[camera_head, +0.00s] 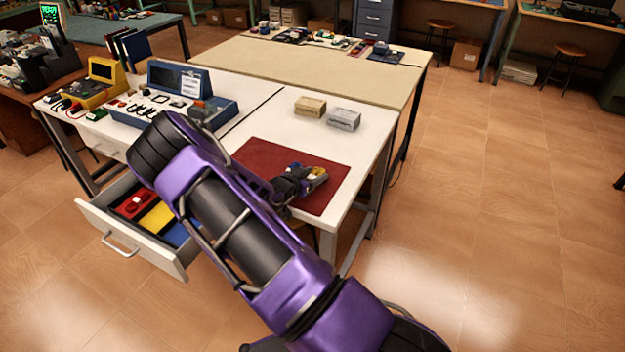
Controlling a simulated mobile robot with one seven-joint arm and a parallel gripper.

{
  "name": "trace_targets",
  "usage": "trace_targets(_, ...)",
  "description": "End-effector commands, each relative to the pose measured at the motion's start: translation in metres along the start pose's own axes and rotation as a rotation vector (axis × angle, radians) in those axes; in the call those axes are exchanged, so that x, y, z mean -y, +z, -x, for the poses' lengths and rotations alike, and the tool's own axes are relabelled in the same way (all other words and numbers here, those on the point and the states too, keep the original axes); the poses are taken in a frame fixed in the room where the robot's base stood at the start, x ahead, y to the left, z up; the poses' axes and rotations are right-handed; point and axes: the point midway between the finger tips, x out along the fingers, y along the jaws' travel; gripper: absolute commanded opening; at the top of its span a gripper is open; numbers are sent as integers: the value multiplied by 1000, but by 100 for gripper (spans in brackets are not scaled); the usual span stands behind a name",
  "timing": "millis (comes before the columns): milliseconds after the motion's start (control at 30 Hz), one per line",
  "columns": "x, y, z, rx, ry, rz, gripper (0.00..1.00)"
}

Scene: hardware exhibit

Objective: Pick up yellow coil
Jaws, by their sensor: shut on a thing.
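The yellow coil (318,171) shows as a small yellow patch at the tip of my gripper (314,177), over the dark red mat (325,204) on the white table. My gripper is shut on the yellow coil. The fingers hide part of it. I cannot tell whether the coil touches the mat or is slightly above it. A small blue patch (295,166) shows beside the gripper, too small to identify.
Two small boxes, one tan (310,106) and one grey (343,119), stand behind the mat. A blue instrument console (172,98) is at the left. An open drawer (135,235) with red, yellow and blue compartments juts out below my arm.

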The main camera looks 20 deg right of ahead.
Motion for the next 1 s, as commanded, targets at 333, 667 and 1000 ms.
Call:
trace_targets(333,0,0,0,0,0,0,2)
trace_targets(667,1,-40,16,-2,-1,-5,2)
trace_targets(1000,0,-89,37,-1,-1,-2,2)
